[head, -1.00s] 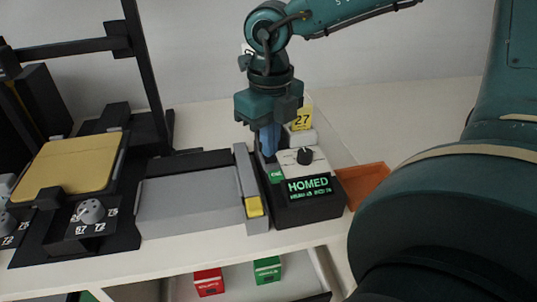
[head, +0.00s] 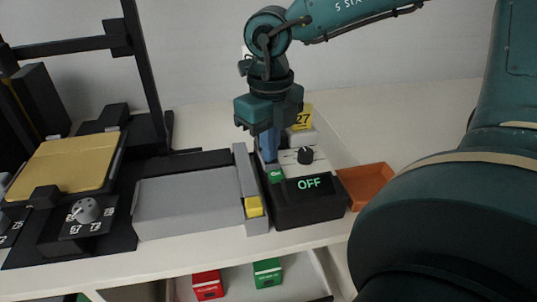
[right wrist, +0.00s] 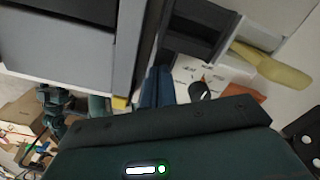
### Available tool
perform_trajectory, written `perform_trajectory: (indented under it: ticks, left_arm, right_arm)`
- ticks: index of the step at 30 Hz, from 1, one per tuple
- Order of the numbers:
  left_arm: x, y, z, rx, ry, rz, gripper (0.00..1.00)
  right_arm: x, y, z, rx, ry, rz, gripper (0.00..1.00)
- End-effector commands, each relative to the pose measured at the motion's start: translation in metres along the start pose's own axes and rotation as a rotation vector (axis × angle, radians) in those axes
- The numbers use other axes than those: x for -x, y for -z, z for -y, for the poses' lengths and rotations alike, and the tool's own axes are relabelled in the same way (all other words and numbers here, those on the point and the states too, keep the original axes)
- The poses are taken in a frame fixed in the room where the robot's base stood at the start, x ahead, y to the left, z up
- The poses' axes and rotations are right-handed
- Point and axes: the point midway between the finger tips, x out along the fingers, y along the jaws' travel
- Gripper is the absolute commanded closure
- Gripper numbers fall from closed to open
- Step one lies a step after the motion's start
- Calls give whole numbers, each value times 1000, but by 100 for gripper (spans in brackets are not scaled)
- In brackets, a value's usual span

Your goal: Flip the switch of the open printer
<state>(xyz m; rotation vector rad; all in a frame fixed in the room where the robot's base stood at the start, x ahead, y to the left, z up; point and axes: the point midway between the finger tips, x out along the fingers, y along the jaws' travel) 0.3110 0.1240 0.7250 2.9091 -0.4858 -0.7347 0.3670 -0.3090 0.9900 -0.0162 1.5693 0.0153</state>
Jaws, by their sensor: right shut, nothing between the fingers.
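A black and white control box (head: 311,214) stands at the right end of a grey flat unit (head: 190,205). Its screen (head: 309,185) reads OFF in green. A black knob (head: 305,156) and a small green label (head: 276,174) are on its top. My right gripper (head: 270,158) points down at the box's left rear, its blue fingers shut with nothing between them. They hide what lies behind them, and I cannot tell whether they touch it. An open-framed printer (head: 165,130) with a gold bed (head: 66,163) stands at the left. My left gripper is not in view.
A yellow block (head: 253,207) sits at the grey unit's right front. A yellow tag marked 27 (head: 303,118) stands behind the control box. An orange tray (head: 367,183) is to its right. Red (head: 207,284) and green (head: 267,272) boxes lie below the table edge.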

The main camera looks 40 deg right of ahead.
Motion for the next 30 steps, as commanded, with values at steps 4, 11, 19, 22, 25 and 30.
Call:
perform_trajectory:
  ticks: [4, 11, 19, 22, 25, 30]
  left_arm:
    - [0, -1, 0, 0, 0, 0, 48]
    - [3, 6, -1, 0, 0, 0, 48]
    - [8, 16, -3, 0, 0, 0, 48]
    - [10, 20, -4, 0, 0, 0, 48]
    - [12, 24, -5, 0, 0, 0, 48]
    - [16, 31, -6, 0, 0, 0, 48]
  right_arm:
    - [-2, 0, 0, 0, 0, -1, 100]
    - [10, 0, 0, 0, 0, -2, 100]
    - [33, 0, 0, 0, 0, 0, 100]
    - [41, 0, 0, 0, 0, -1, 100]
    - [49, 0, 0, 0, 0, 0, 100]
    - [63, 0, 0, 0, 0, 1, 100]
